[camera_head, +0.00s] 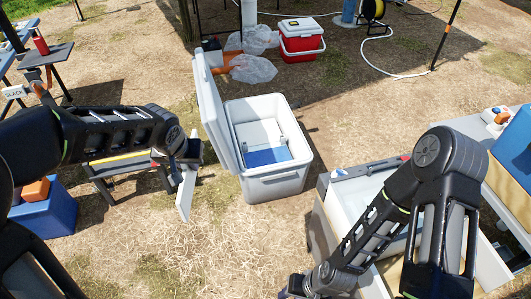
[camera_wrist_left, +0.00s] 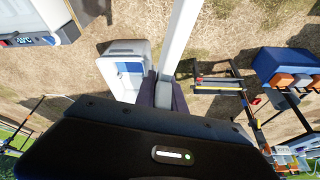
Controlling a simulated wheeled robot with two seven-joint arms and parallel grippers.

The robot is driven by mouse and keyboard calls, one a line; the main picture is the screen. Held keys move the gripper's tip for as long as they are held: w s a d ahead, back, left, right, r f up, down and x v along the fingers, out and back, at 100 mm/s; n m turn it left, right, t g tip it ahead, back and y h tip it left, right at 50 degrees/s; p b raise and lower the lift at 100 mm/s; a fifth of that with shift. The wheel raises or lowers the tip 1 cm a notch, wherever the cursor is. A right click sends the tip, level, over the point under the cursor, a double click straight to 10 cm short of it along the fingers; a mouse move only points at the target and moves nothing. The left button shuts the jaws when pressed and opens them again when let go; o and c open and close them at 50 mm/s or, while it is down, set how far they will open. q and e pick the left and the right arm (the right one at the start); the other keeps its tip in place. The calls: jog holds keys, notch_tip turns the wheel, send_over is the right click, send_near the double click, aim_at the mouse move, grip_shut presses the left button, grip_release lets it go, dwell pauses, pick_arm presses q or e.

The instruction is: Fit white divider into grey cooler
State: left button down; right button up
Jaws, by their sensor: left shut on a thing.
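The grey cooler (camera_head: 277,184) stands open on the ground in the middle of the head view, its lid raised on the left side. Its inside is pale, with a blue patch at the bottom. My left gripper (camera_head: 190,160) is left of the cooler and shut on the white divider (camera_head: 185,195), a thin panel hanging down, apart from the cooler. In the left wrist view the divider (camera_wrist_left: 181,40) shows edge-on between the fingers (camera_wrist_left: 166,92), with the cooler (camera_wrist_left: 122,67) beside it. My right gripper (camera_head: 298,285) is low in the head view; its fingers are unclear.
A red and white cooler (camera_head: 300,40) stands behind, near clear plastic bags (camera_head: 253,67). A low dark rack (camera_head: 125,175) and a blue crate (camera_head: 48,212) are on the left. A grey bench (camera_head: 360,195) is to the right. Dry grass between is free.

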dwell(0.4)
pick_arm(q)
jog(key=s+f, duration=0.3)
jog(key=f, duration=1)
jog(key=shift+s+f, duration=0.35)
jog(key=shift+f, duration=0.05)
